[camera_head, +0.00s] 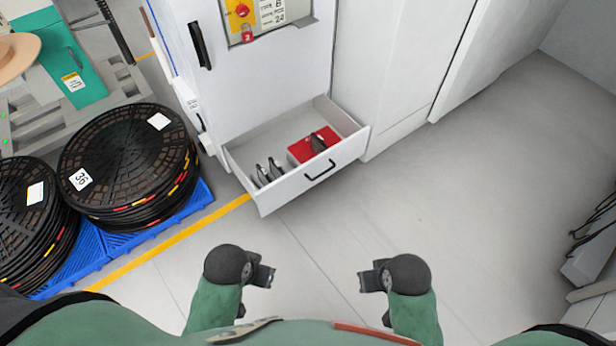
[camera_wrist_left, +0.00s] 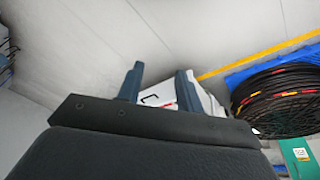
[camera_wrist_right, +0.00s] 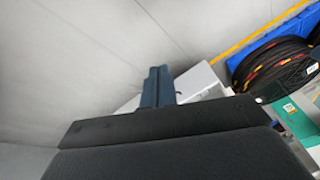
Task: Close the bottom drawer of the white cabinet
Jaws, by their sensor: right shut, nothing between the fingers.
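The white cabinet (camera_head: 262,66) stands at the top middle of the head view. Its bottom drawer (camera_head: 283,189) is pulled out towards me, with a dark handle (camera_head: 320,170) on its front. A red box (camera_head: 313,145) with a dark item on it and several dark-and-silver items (camera_head: 268,172) lie inside. My left gripper (camera_head: 267,275) is open and empty, short of the drawer front. My right gripper (camera_head: 365,279) is shut and empty, also apart from the drawer. The drawer shows partly between the left fingers in the left wrist view (camera_wrist_left: 160,98), and behind the right fingers in the right wrist view (camera_wrist_right: 200,82).
Stacks of black reels (camera_head: 130,165) sit on a blue pallet (camera_head: 150,226) left of the drawer, near a yellow floor line (camera_head: 185,236). A tall white unit (camera_head: 395,70) stands right of the cabinet.

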